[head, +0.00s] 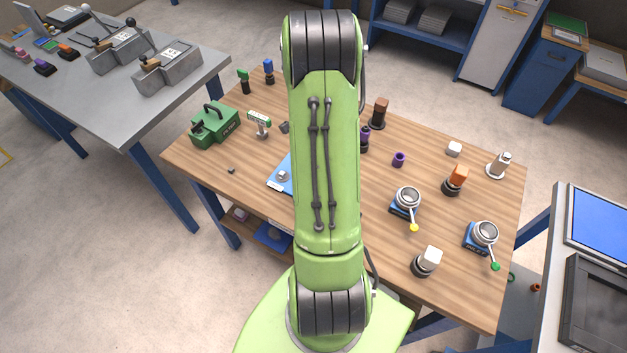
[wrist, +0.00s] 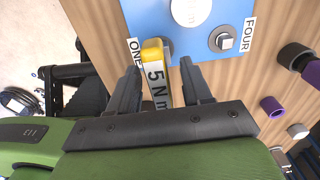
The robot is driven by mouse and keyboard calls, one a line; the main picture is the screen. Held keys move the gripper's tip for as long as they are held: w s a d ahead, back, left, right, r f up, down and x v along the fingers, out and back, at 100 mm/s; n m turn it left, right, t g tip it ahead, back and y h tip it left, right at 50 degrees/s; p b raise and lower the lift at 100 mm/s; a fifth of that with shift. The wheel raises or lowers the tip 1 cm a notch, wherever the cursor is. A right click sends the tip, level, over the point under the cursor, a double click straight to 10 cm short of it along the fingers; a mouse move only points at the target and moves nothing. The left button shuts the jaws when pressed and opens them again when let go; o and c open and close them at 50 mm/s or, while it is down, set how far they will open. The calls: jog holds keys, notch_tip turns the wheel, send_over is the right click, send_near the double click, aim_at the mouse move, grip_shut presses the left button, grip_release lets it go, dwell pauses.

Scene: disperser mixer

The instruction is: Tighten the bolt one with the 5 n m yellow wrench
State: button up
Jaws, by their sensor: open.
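In the wrist view my gripper (wrist: 158,82) is open, with one dark finger on each side of the yellow wrench (wrist: 153,56). The wrench shows a yellow top and a pale face marked "5 N m", and its lower part is hidden by my gripper. The wrench's end is beside the "ONE" label (wrist: 136,50) on the blue plate (wrist: 205,38). A grey part beside the wrench's top may be bolt one, but it is mostly covered. Bolt four (wrist: 225,41) is next to the "FOUR" label. In the head view my arm hides the gripper and most of the plate (head: 287,187).
The wooden table (head: 450,210) holds a green case (head: 215,126) at left. At right are a yellow-tipped device (head: 407,202), a green-tipped device (head: 483,237) and several small parts. Purple cylinders (wrist: 271,106) lie right of my gripper in the wrist view.

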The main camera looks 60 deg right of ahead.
notch_tip(320, 180, down, 3)
jog(key=shift+r, duration=0.15)
grip_shut()
jog(key=c, duration=0.6)
grip_release()
grip_shut()
jog(key=m+b, duration=0.1)
jog(key=m, duration=0.4)
jog(key=shift+m, duration=0.4)
jog(key=o, duration=0.7)
grip_release()
